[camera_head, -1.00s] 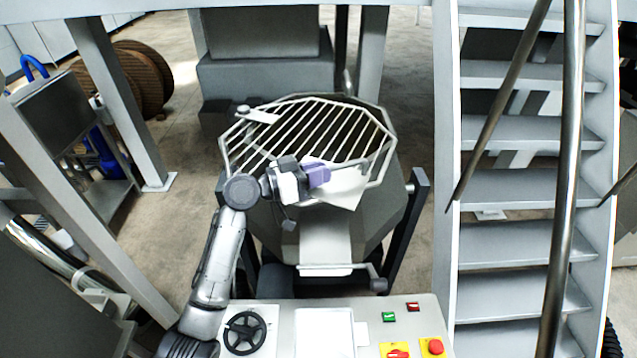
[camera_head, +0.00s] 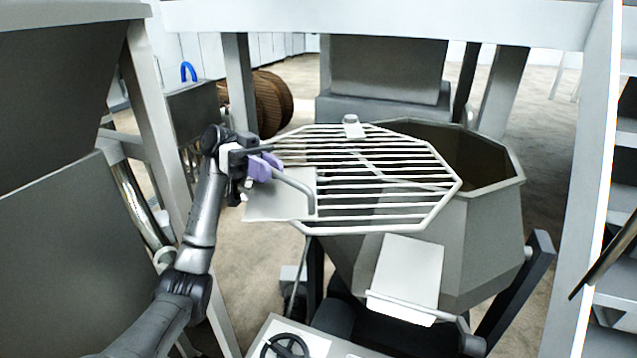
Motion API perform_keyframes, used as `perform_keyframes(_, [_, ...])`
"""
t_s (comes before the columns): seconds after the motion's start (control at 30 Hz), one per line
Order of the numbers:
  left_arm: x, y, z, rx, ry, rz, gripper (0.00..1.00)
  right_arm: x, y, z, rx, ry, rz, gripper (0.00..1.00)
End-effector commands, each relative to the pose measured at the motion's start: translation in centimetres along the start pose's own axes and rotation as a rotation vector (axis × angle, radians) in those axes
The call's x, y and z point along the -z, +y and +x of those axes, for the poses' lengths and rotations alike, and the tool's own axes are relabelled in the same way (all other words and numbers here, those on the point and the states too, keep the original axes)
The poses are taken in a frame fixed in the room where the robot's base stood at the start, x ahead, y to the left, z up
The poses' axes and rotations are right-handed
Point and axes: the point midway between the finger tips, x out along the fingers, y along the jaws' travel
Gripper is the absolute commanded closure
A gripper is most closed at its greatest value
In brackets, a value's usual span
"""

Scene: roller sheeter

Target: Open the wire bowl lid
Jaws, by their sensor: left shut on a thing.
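The wire bowl lid (camera_head: 380,170) is a pale octagonal grid of bars. It lies about level and is swung to the left, so it covers only part of the grey bowl (camera_head: 440,245). The bowl's right and back opening shows uncovered. The lid's bent bar handle (camera_head: 298,184) and a flat plate (camera_head: 277,205) are at its left side, beyond the bowl's rim. My left gripper (camera_head: 268,167), with purple fingers, is shut on the handle's left end. My right gripper is out of view.
A control panel with a black handwheel (camera_head: 285,346) stands in front of the bowl. A white plate (camera_head: 407,275) with a bar is on the bowl's front. Grey frame posts (camera_head: 158,110) stand behind my left arm. Metal stairs (camera_head: 613,265) are on the right.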

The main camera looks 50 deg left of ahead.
Motion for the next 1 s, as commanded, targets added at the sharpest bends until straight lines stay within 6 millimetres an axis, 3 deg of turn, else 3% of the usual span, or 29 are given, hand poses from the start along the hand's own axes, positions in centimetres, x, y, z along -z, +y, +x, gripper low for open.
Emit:
perform_keyframes(0.1, [0.1,0.5,-1.9,-0.024,0.001,0.000,1.00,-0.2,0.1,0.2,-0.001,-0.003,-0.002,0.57])
perform_keyframes(0.3, [0.1,0.9,-3.5,-0.051,-0.005,0.001,1.00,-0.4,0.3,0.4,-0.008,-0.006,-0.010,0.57])
perform_keyframes(0.77, [0.1,1.0,-4.0,-0.057,-0.007,0.004,1.00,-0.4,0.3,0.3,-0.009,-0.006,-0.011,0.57])
perform_keyframes(0.8, [0.1,1.0,-4.0,-0.056,-0.007,0.004,0.79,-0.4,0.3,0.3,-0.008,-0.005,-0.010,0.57])
perform_keyframes(1.0, [0.0,0.9,-3.9,-0.057,-0.008,0.002,0.60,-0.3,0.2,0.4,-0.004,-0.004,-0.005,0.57])
